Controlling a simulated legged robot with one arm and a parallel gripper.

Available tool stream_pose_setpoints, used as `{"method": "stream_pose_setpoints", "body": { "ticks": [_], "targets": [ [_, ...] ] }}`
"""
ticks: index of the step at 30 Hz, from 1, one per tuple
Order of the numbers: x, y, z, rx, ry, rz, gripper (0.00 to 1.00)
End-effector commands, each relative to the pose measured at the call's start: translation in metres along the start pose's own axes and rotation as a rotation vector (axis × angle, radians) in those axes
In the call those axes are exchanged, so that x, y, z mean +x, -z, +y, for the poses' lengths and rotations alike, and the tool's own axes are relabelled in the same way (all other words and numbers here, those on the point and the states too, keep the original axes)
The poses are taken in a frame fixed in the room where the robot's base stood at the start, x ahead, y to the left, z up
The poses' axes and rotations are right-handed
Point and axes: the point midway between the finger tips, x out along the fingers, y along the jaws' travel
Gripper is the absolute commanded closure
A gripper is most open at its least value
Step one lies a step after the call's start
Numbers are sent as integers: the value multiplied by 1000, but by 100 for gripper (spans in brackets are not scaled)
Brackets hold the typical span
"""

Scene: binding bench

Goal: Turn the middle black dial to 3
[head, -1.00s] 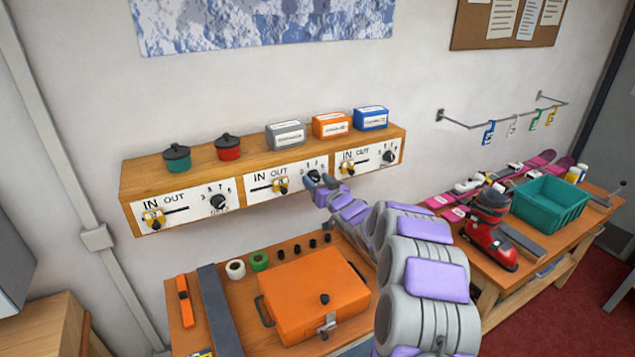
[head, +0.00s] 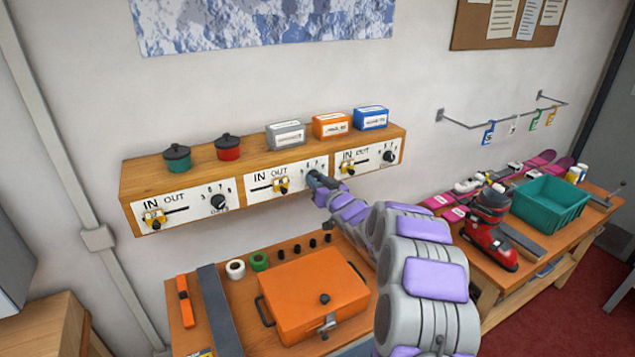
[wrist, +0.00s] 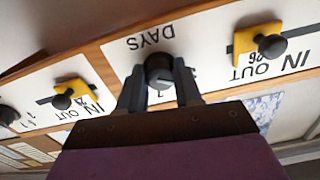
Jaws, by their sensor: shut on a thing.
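The middle black dial (wrist: 159,72) is on the middle white panel (head: 262,192) of the wooden wall shelf. In the wrist view my gripper (wrist: 160,88) has one finger on each side of the dial and is shut on it. The word DAYS shows beside the dial, upside down in that view. In the head view my gripper (head: 318,181) reaches the panel and covers most of the dial. The number the dial points to cannot be read. A yellow slider (head: 281,187) with a black knob sits left of the dial.
The left panel has its own black dial (head: 218,202) and yellow slider (head: 155,219). The right panel has another dial (head: 389,156) and slider (head: 347,167). Tins and boxes stand on the shelf top. An orange case (head: 312,290) lies on the bench below.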

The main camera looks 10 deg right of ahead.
Motion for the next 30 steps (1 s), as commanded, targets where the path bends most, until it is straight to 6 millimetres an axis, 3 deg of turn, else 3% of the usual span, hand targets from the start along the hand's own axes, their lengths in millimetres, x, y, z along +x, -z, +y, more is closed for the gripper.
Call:
{"method": "stream_pose_setpoints", "body": {
  "ticks": [12,13,18,21,30],
  "targets": [
    [0,1,1,-61,-1,1,96],
    [0,1,1,-61,-1,1,63],
    [0,0,0,-60,-1,1,47],
    [0,0,0,-60,-1,1,40],
    [-3,0,1,-60,-1,0,40]
  ]
}}
